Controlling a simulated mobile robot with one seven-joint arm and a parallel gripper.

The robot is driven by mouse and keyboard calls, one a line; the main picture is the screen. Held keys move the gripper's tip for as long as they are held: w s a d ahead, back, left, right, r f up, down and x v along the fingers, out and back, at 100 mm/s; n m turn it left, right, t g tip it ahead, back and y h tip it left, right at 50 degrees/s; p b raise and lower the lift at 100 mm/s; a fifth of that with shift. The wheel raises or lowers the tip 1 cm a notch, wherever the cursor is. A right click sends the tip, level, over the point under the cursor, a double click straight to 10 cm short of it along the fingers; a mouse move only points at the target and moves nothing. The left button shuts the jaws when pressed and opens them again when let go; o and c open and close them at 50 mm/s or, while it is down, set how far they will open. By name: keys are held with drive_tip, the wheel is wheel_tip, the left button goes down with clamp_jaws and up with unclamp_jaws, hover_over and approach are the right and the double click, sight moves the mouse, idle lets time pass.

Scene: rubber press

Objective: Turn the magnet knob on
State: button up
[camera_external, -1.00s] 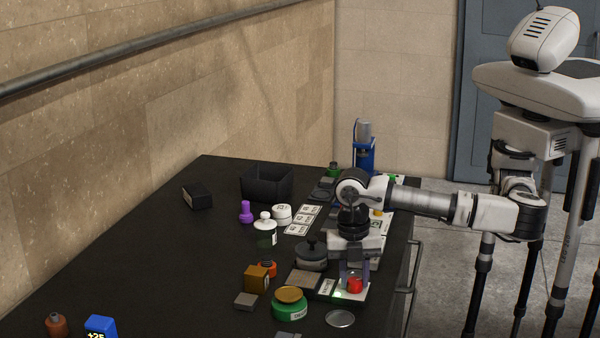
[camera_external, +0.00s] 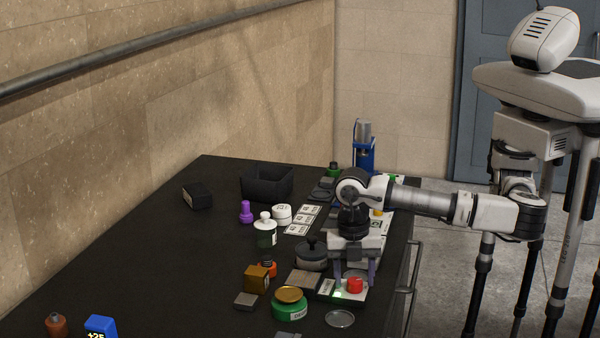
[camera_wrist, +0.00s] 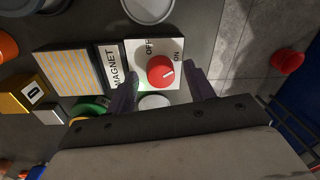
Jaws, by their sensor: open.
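The red magnet knob (camera_wrist: 160,71) sits on a white plate (camera_wrist: 143,49) marked OFF and ON, beside a MAGNET label (camera_wrist: 114,66). In the wrist view its white pointer mark is on the right side, toward ON. In the external view the knob (camera_external: 355,285) is on the plate (camera_external: 362,295) near the table's right edge, and a green light (camera_external: 340,295) glows beside it. My gripper (camera_external: 354,277) is open above the plate, its fingers spread on either side of the knob with gaps. The wrist view also shows the two fingers apart and empty.
A striped plate (camera_wrist: 72,73) lies beside the label. A green jar (camera_external: 289,307), a round glass dish (camera_external: 340,319), a brown block (camera_external: 256,279) and a dark lidded pot (camera_external: 311,257) stand close by. The black table (camera_external: 170,260) has free room at the left.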

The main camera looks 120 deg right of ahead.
sight(350, 279)
wheel_tip(350, 279, up, 14)
drive_tip(key=b, duration=0.1)
drive_tip(key=shift+w+d, duration=0.25)
drive_tip(key=shift+w, duration=0.05)
drive_tip(key=shift+f, duration=0.1)
